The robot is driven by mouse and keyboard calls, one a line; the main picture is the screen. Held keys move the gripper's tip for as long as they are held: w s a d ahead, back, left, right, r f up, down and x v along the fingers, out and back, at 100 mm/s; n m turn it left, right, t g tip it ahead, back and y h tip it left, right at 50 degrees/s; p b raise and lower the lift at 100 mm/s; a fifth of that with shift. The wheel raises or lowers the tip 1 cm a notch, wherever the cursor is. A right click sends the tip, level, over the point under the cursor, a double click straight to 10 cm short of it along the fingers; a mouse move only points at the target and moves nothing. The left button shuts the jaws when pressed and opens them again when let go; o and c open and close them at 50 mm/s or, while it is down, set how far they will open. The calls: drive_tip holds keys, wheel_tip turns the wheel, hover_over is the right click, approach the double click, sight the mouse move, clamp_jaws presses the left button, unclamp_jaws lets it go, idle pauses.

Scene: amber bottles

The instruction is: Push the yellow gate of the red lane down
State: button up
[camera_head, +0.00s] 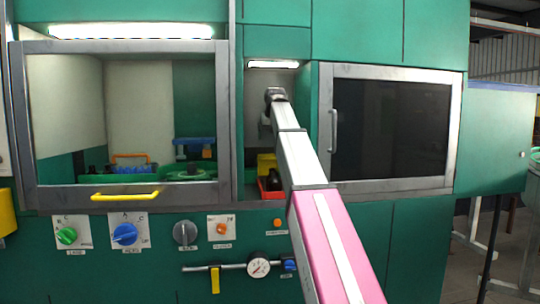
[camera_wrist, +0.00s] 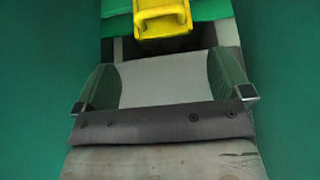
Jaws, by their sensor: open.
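The yellow gate (camera_head: 266,163) shows in the head view inside a narrow lit recess, just above the red lane (camera_head: 264,188), partly hidden by my arm. A dark object, perhaps a bottle, sits by the red lane. In the wrist view a yellow block-like part (camera_wrist: 162,20), which looks like the gate, is at the top centre, cut by the frame edge. My gripper (camera_wrist: 164,100) is open and empty, its two fingertips wide apart below the yellow part in the picture. They do not appear to touch it. In the head view my arm reaches into the recess and the fingertips are unclear.
Green walls close in on both sides of my gripper in the wrist view. Left of the recess is a glazed cabinet with a yellow handle (camera_head: 125,196); right is a dark-windowed door (camera_head: 390,128). Knobs and a gauge (camera_head: 258,267) line the panel below.

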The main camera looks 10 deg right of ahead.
drive_tip(key=w+g, duration=0.1)
approach(270, 165)
drive_tip(key=f, duration=0.3)
drive_tip(key=shift+s+a+f+g, duration=0.1)
drive_tip(key=shift+a+f+g, duration=0.2)
drive_tip(key=shift+a+f, duration=0.1)
drive_tip(key=shift+r, duration=0.1)
drive_tip(key=c, duration=1)
drive_tip(key=shift+s+f, duration=0.1)
drive_tip(key=shift+f, duration=2.15)
